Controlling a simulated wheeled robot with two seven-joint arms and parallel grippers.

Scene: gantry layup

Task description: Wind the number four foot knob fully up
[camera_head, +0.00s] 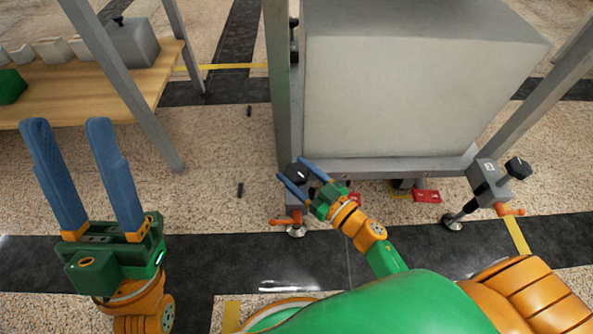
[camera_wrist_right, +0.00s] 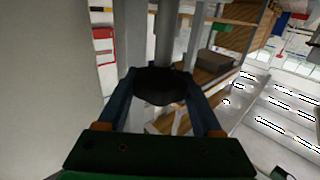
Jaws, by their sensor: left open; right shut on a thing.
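A black foot knob (camera_head: 297,173) sits on top of the foot at the near left corner of the grey gantry frame. My right gripper (camera_head: 291,168) reaches it from the lower right, with its blue fingers on either side. In the right wrist view the dark knob (camera_wrist_right: 160,85) lies between the fingertips, and the gripper is shut on it. The foot's number is not readable here. An orange lever (camera_head: 286,221) and a round foot pad (camera_head: 297,231) show below. My left gripper (camera_head: 67,122) is open and empty, raised at the left.
A second foot with a black knob (camera_head: 518,167) stands at the near right corner. A large grey block (camera_head: 415,90) fills the frame. Red tags (camera_head: 427,196) lie under it. A wooden table (camera_head: 90,90) stands at the left. The floor between table and frame is mostly clear.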

